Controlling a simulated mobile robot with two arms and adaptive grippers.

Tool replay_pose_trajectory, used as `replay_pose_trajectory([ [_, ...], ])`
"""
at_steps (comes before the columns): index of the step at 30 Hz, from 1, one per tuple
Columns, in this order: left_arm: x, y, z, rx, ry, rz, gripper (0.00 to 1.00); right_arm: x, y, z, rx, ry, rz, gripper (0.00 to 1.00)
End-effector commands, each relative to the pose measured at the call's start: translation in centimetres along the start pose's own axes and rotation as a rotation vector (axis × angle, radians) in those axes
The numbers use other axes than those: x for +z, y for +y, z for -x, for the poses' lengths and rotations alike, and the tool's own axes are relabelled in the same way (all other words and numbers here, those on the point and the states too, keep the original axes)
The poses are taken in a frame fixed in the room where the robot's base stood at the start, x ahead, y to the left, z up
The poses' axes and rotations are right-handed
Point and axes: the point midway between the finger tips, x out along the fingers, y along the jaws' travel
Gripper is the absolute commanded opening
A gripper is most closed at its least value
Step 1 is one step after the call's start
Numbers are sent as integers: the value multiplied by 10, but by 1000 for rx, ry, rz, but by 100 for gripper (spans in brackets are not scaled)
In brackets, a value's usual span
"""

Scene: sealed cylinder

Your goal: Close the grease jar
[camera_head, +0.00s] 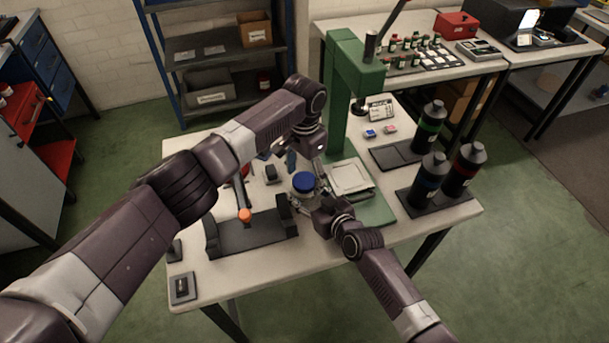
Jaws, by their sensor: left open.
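The grease jar (301,198) stands near the middle of the worktable, a small pale body partly hidden by my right gripper. A blue lid (303,181) sits at its top; I cannot tell whether it is seated or threaded. My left gripper (304,165) is open just above and behind the lid, pointing down, with its fingers apart and small in view. My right gripper (318,203) is low at the jar's right side, close to its body. Its fingertips are hard to make out, so I cannot tell whether it grips the jar.
A green press (343,95) stands behind the jar, with a pale square plate (350,178) at its base. A dark cradle (250,233) with an orange-tipped handle (245,215) lies at front left. Dark bottles (431,175) stand on trays at right. The table's front right is clear.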

Motion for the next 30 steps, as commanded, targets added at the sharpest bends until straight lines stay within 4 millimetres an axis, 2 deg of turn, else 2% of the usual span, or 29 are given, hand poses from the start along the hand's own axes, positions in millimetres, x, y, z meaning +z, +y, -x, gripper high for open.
replay_pose_trajectory([
  [4,0,0,2,0,0,1,65,0,0,0,0,0,0,0],
  [7,-1,-1,10,0,3,0,65,0,0,0,0,0,0,0],
  [21,-1,0,100,-1,2,0,65,0,0,0,0,0,0,0],
  [25,-1,0,114,-1,1,0,65,0,0,0,0,0,0,0],
  [30,0,0,120,0,0,0,65,0,0,0,0,0,0,0],
])
